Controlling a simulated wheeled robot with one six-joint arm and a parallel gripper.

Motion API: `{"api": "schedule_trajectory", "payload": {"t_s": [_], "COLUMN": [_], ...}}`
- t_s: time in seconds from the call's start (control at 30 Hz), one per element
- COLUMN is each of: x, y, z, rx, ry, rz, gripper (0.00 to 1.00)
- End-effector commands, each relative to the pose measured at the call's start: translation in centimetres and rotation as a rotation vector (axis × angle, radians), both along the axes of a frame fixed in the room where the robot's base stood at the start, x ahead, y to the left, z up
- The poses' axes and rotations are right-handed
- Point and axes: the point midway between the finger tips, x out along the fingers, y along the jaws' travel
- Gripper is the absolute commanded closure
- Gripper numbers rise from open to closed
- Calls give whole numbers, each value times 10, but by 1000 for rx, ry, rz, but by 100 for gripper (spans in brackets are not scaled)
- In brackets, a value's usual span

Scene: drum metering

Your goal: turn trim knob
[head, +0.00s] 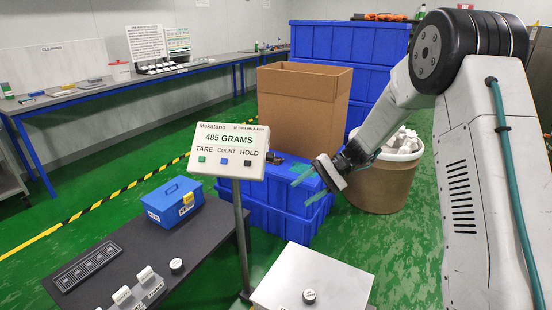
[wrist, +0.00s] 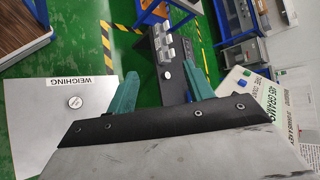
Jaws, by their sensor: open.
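Two round knobs with pale caps show, and I cannot read which is labelled trim. One knob (head: 176,266) stands on the dark bench beside pale rocker switches (head: 145,276); it also shows small in the wrist view (wrist: 167,74). The other knob (head: 309,297) sits on the silver weighing plate (head: 318,275), and the wrist view shows it (wrist: 75,102) left of the fingers. My gripper (head: 299,190) is open and empty, its teal fingers in the air right of the display post. In the wrist view my gripper (wrist: 160,70) is apart from both knobs.
A display on a post (head: 230,150) reads 485 GRAMS and stands between the bench and the plate. A blue toolbox (head: 173,203) sits on the dark bench (head: 130,235). Blue crates (head: 270,205), a cardboard box (head: 300,95) and a filled drum (head: 382,185) stand behind.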

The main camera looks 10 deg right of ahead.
Motion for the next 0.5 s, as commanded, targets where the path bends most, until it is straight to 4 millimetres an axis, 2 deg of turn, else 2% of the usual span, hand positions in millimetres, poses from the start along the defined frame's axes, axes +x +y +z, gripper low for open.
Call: {"api": "schedule_trajectory", "payload": {"t_s": [0.03, 0.1, 0.27, 0.37, 0.4, 0.5], "x": [23, 52, 116, 154, 166, 185], "y": [-1, -2, -9, -14, -16, -20], "z": [-17, -32, -52, -43, -30, -4], "rx": [58, 140, 307, 397, 425, 473], "ry": [-13, -53, -188, -320, -377, -495], "rz": [-35, -87, -205, -268, -283, -312], "gripper": [48, 48, 48, 48, 48, 48]}}
